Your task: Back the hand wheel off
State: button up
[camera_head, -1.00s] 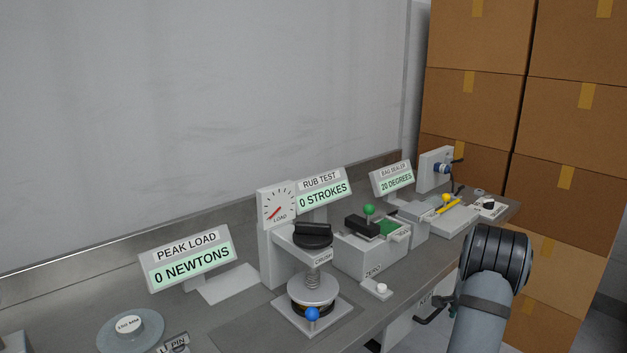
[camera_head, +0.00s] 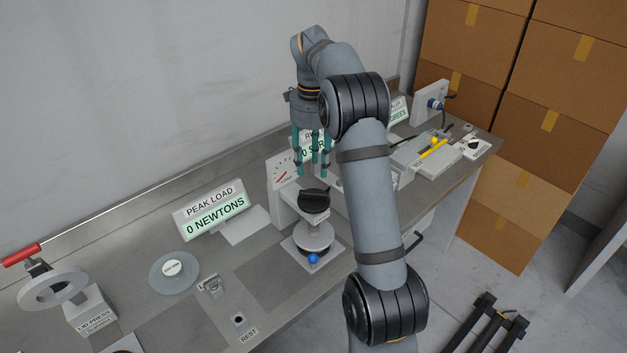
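A black hand wheel (camera_head: 314,202) with a bar-like grip tops the crush press, beside a white dial gauge (camera_head: 283,174). Below it is a round plate (camera_head: 314,238) with a blue ball (camera_head: 313,259) at the front. My gripper (camera_head: 312,168) points down above the black wheel, its teal fingers apart and with nothing seen between them. It appears clear of the wheel. Another wheel, grey with a red handle (camera_head: 52,288), stands on the lid press at the far left. The peak load display (camera_head: 216,210) reads 0 newtons.
My arm hides most of the rub test station and part of its display. A tray with a yellow bar (camera_head: 432,148) lies further right. A round grey disc (camera_head: 174,271) and a small clamp-like fixture (camera_head: 211,286) are left of the press. Brown boxes (camera_head: 510,130) stand behind right.

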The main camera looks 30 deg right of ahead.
aim_at(313, 193)
notch_tip(313, 193, down, 10)
jog(key=shift+r, duration=0.1)
jog(key=c, duration=0.4)
grip_shut()
dwell(0.3)
